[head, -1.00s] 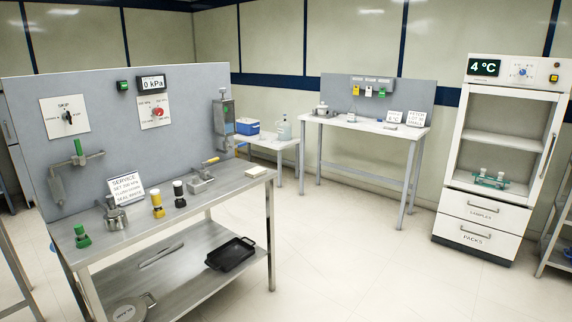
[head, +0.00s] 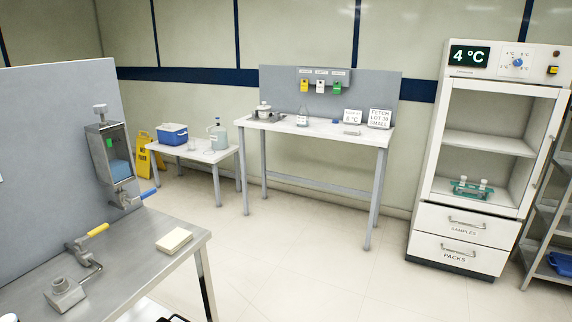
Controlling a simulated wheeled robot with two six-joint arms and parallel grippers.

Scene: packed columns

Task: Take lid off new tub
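I cannot make out a tub with certainty in the head view. A small lidded pot-like vessel (head: 263,109) stands at the left end of the far white table (head: 300,128); it is too small to tell if it is a tub. A fridge cabinet (head: 489,150) at the right has a "4 °C" display, an upper compartment with a green rack (head: 471,188) of small vials, and two shut drawers labelled "SAMPLES" (head: 464,226) and "PACKS" (head: 455,251). The drawers' contents are hidden. Neither of my grippers is in view.
A low table (head: 194,155) holds a blue box (head: 173,135) and a bottle (head: 217,136). A yellow floor sign (head: 146,158) stands behind. Middle floor is clear.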

